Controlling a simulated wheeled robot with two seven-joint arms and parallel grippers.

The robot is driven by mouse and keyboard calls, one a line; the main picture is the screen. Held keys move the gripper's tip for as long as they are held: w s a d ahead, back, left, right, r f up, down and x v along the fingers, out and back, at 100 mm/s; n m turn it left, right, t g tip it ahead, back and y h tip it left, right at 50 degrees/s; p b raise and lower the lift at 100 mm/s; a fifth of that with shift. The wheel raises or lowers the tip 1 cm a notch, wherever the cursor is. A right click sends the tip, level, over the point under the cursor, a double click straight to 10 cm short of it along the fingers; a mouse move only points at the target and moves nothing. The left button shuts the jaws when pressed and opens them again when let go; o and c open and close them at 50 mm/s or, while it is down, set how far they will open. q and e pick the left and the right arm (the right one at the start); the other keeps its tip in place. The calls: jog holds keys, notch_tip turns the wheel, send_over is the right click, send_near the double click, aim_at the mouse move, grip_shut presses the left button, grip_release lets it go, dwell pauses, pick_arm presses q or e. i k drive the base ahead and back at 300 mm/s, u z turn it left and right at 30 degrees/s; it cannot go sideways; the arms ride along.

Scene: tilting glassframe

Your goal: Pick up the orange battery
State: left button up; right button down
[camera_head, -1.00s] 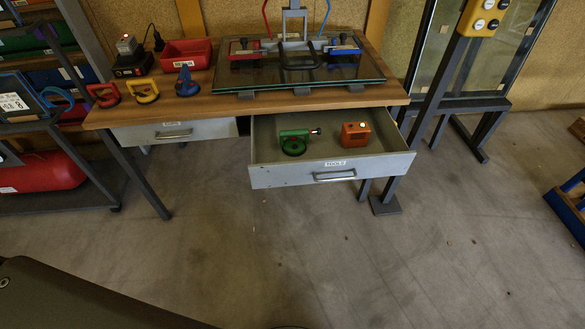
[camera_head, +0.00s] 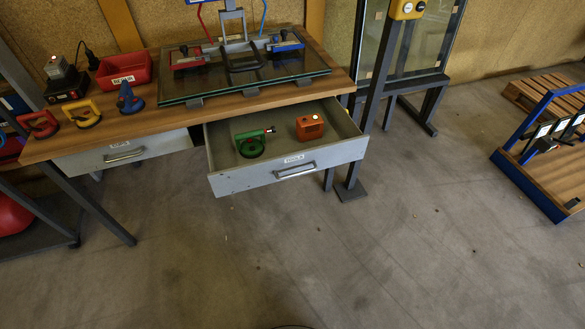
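The orange battery (camera_head: 310,127) is a small block with a light round spot on top. It sits in the open drawer (camera_head: 240,181) of the wooden workbench, toward the drawer's right side. A green round tool (camera_head: 251,146) with a handle lies in the same drawer, to the left of the battery and apart from it. Neither of my grippers shows in the view.
The workbench (camera_head: 231,102) carries a glass sheet with a lifting frame (camera_head: 240,60), a red bin (camera_head: 124,71), a charger (camera_head: 66,84) and several suction cups. A blue-framed cart (camera_head: 527,186) stands at right. The floor (camera_head: 330,245) in front is clear.

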aim_at(310, 127)
jog(key=z, duration=0.45)
jog(key=k, duration=0.6)
jog(key=z, duration=1.05)
jog(key=k, duration=0.75)
jog(key=z, duration=0.6)
jog(key=i, duration=1.65)
jog(key=u, duration=0.3)
jog(key=i, duration=1.8)
jog(key=u, duration=1.35)
jog(key=i, duration=1.05)
jog(key=u, duration=1.1)
